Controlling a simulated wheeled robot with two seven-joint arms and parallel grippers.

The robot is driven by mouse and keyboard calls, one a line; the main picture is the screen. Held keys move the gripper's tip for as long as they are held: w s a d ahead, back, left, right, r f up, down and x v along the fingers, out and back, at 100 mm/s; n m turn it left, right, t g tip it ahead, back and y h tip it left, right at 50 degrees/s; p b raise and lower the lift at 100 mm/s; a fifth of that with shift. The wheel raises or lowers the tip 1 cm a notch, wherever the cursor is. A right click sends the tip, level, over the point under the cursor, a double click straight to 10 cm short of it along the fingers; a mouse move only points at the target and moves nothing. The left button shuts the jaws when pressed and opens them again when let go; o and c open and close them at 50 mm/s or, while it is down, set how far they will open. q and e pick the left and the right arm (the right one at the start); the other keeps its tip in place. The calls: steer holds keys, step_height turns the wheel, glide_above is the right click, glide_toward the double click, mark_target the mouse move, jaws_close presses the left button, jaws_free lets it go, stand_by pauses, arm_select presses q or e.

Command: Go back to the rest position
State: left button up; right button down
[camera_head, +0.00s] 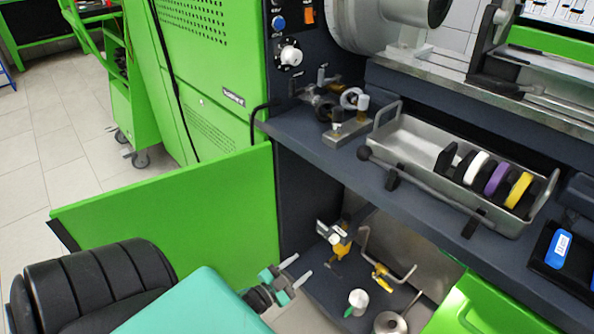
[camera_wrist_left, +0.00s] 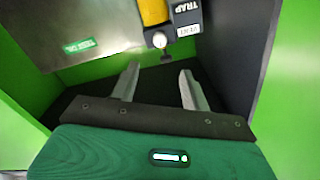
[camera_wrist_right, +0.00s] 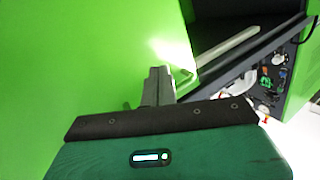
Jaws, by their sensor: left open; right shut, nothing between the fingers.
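My left gripper (camera_head: 297,270) shows at the lower middle of the head view, in front of the open lower bay of the green machine. Its fingers are apart and empty. I cannot tell any contact there. My right gripper (camera_wrist_right: 160,72) shows only in the right wrist view. Its fingers are together with nothing between them, close to a bright green panel (camera_wrist_right: 90,60).
A dark shelf (camera_head: 310,143) carries a metal tray (camera_head: 412,150) holding white, purple and yellow discs. A green panel (camera_head: 170,215) stands left of the lower bay. Tiled floor (camera_head: 60,150) is open at left.

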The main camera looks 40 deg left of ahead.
stand_by(0.4)
